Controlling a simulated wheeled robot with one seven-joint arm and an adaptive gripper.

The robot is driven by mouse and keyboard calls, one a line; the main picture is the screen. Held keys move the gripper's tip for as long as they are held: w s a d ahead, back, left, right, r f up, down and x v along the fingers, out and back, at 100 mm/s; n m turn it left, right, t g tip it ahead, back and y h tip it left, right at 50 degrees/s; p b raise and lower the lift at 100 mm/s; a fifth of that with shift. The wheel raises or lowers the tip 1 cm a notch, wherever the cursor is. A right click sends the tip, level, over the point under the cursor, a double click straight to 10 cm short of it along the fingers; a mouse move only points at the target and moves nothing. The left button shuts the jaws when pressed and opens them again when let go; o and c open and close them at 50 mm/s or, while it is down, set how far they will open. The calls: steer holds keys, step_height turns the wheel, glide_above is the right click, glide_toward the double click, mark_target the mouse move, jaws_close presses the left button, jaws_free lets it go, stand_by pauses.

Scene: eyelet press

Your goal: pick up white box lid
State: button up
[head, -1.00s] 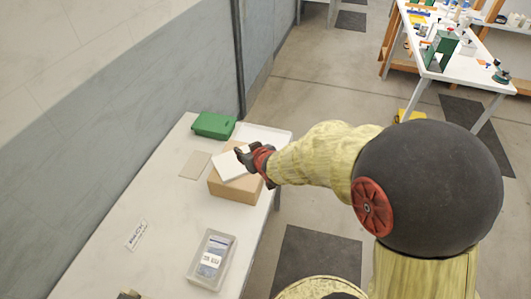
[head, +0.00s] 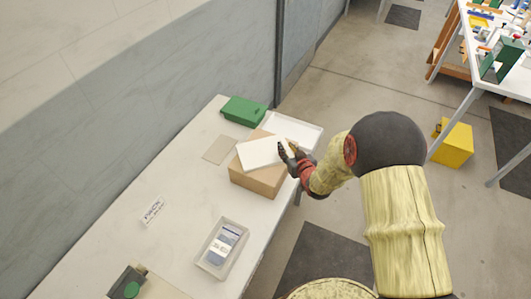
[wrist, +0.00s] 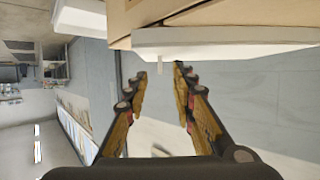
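The white box lid (head: 258,152) lies flat and a little askew on top of the tan cardboard box (head: 262,182) in the head view. It overhangs the box's edge slightly. My gripper (head: 289,151) is at the lid's right end. In the wrist view my gripper (wrist: 160,78) is open, with its two fingers apart and nothing held between them. The white lid (wrist: 225,38) shows as a thick pale slab across the top, just beyond the fingertips, with the cardboard (wrist: 150,14) behind it. I cannot tell whether a fingertip touches the lid.
A green box (head: 243,110) and a white tray (head: 300,130) stand behind the cardboard box. A tan flat sheet (head: 220,150), a label card (head: 152,210) and a clear bin (head: 222,248) lie on the white table (head: 180,185). The wall borders the table's left side.

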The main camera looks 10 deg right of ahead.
steer(key=shift+x, duration=1.05)
steer(key=c, duration=0.3)
jaws_close()
